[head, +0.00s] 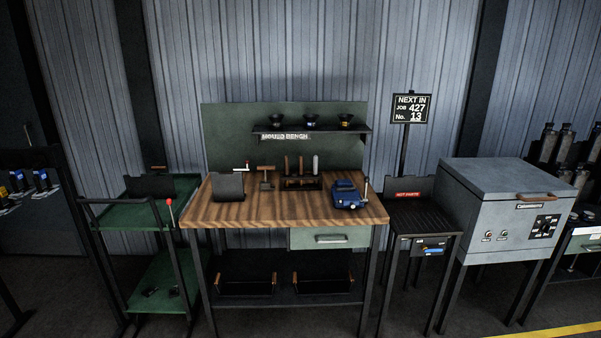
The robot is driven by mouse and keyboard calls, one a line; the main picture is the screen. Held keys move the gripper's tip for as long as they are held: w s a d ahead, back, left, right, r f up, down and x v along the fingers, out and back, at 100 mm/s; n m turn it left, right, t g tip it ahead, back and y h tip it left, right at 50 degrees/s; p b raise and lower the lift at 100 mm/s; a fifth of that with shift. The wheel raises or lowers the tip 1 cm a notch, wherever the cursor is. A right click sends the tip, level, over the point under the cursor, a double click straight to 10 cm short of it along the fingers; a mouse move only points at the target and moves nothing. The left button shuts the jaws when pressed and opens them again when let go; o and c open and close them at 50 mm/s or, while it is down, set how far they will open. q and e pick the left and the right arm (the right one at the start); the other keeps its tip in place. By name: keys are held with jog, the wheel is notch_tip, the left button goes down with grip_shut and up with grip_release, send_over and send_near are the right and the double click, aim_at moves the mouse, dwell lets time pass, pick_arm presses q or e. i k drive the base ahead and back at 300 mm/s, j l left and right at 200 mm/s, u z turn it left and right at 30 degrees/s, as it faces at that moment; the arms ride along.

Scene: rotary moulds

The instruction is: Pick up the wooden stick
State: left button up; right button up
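A small dark rack (300,184) stands on the wooden bench top (250,212), near the back middle. Upright in it are a brown stick-like piece (286,166), a second darker brown one (301,167) and a grey one (316,164). The brown pieces look wooden, but they are too small to tell which is the wooden stick. A brown T-shaped tool (266,178) stands just left of the rack. Neither of my grippers is in view.
A blue vise (346,195) sits right of the rack, and a dark plate (229,186) stands to its left. A shelf (310,130) with dark cups overhangs the back. A green cart (150,215) is left; a dark stand (420,219) and grey oven (505,185) are right.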

aim_at(302, 174)
jog(key=i+j, duration=0.15)
jog(key=i, duration=0.55)
jog(key=i+j, duration=0.15)
jog(key=i, duration=0.6)
